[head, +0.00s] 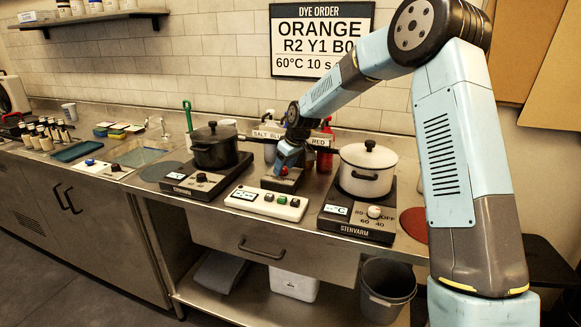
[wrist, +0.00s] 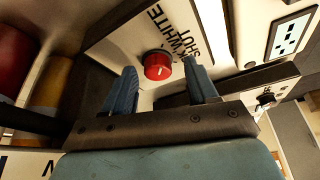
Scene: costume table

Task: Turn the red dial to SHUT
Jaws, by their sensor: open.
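The red dial (wrist: 157,66) sits on a light panel (wrist: 128,48) in the wrist view. Dark lettering beside it reads WHITE and SHUT. A small pale mark shows on the dial's face; I cannot tell for sure which label it points to. My gripper (wrist: 161,88) is open, with one blue finger on each side of the dial's near side. A gap shows between the dial and both fingers.
A black pot (head: 216,150) on a hotplate stands left of my gripper and a white pot (head: 367,172) on another stands right. A white button box (head: 268,203) lies in front. Bottles, one labelled RED (head: 322,150), stand close behind.

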